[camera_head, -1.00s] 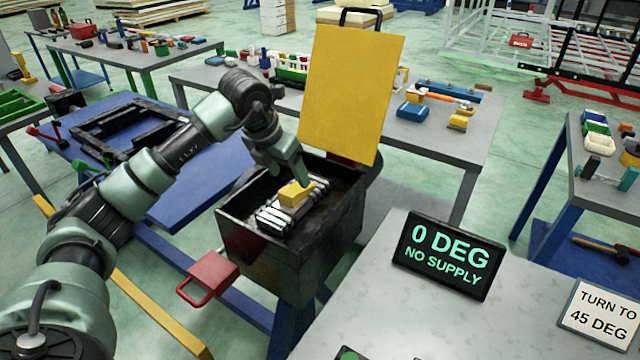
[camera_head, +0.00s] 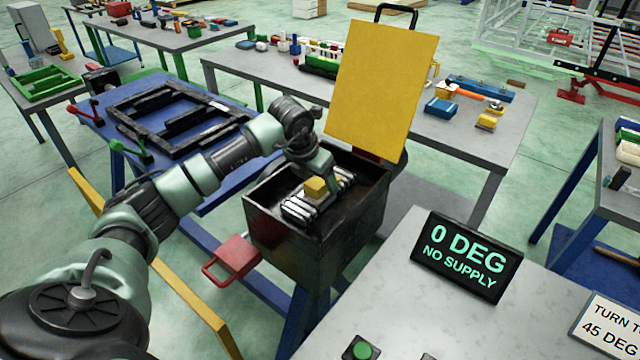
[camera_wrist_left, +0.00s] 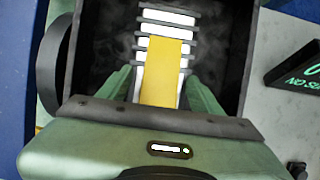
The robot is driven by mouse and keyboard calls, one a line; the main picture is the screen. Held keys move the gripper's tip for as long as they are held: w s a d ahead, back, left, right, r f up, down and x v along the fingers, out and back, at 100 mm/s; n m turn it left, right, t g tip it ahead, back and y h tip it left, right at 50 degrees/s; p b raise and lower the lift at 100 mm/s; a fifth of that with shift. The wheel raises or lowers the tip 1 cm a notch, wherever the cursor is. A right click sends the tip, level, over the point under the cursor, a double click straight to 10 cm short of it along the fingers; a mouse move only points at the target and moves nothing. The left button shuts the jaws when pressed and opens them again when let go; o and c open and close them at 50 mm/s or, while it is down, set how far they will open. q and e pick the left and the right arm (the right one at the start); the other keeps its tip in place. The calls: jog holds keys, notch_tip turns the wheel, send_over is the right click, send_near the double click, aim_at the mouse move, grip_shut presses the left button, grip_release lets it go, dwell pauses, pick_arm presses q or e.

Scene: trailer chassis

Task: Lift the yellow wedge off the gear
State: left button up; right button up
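The yellow wedge (camera_head: 315,187) lies on the silver, toothed gear (camera_head: 300,210) inside an open black box (camera_head: 300,245). In the left wrist view the wedge (camera_wrist_left: 160,85) runs lengthwise over the pale bars of the gear (camera_wrist_left: 165,17). My left gripper (camera_head: 325,177) reaches down into the box at the wedge and hides part of it. In the left wrist view its two green fingers (camera_wrist_left: 160,82) stand apart on either side of the wedge, with a visible gap at the left finger. My right gripper is not in view.
The box's yellow lid (camera_head: 383,85) stands raised behind it. A red handle piece (camera_head: 232,257) sticks out at the box's front left. A display (camera_head: 466,255) reading "0 DEG NO SUPPLY" stands on the grey table at right, near a green button (camera_head: 361,350).

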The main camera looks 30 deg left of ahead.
pick_arm(q)
jog(key=c, duration=1)
grip_shut()
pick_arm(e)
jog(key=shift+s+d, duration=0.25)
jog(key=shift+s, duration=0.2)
pick_arm(q)
jog(key=shift+r, duration=0.15)
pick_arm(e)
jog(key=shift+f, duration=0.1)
